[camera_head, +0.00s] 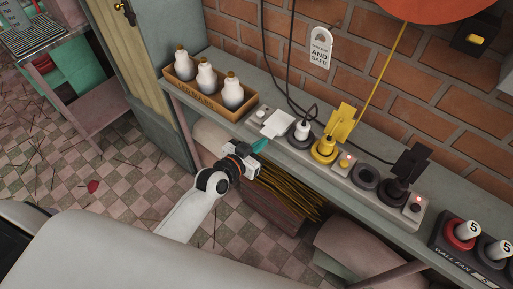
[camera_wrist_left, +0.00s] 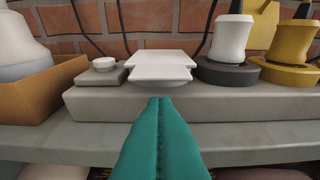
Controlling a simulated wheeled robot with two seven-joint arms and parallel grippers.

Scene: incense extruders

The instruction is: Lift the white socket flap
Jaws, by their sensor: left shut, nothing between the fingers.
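The white socket flap (camera_head: 277,123) lies closed on the left part of a grey socket strip (camera_head: 328,165). In the left wrist view the flap (camera_wrist_left: 161,65) is a flat white plate with a stepped front edge, straight ahead. My left gripper (camera_head: 260,145) is shut and empty, with teal fingers. In the left wrist view its fingertips (camera_wrist_left: 160,100) are just in front of and slightly below the flap's front edge; I cannot tell whether they touch. My right gripper is not in view.
A white plug (camera_head: 302,130), a yellow plug (camera_head: 326,146) and a black plug (camera_head: 398,180) stand on the strip right of the flap. A wooden box (camera_head: 206,99) with three white bottles stands to the left. Cables hang behind. A switch block (camera_head: 459,250) is at right.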

